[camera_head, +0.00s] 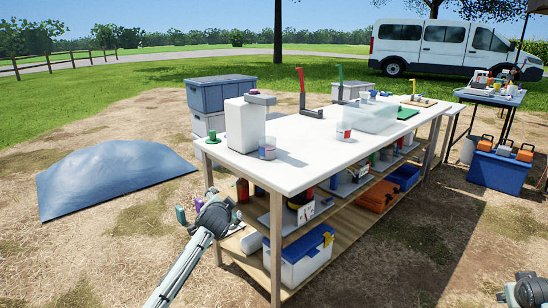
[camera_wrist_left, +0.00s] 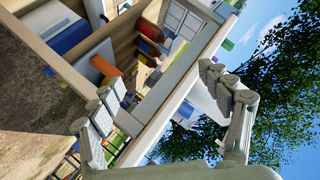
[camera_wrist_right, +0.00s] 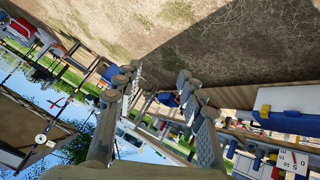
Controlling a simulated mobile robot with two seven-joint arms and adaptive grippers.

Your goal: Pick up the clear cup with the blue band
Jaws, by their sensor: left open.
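The clear cup with the blue band (camera_head: 268,148) stands upright on the near left end of the white table (camera_head: 315,152), close to a white box-shaped container (camera_head: 243,125). My left gripper (camera_head: 189,209) is open and empty, off the table's left end, below the tabletop and to the left of the cup. In the left wrist view its two fingers (camera_wrist_left: 160,95) are spread wide, with the table's edge behind them; I cannot make out the cup there. My right gripper (camera_wrist_right: 155,82) is open and empty, and part of it shows at the head view's bottom right corner.
A cup with a red marking (camera_head: 343,132) and a clear bin (camera_head: 370,118) stand farther along the table. A green round object (camera_head: 213,137) sits at the left corner. Shelves below hold bins and tools. A blue tarp mound (camera_head: 105,175) lies left; the ground between is free.

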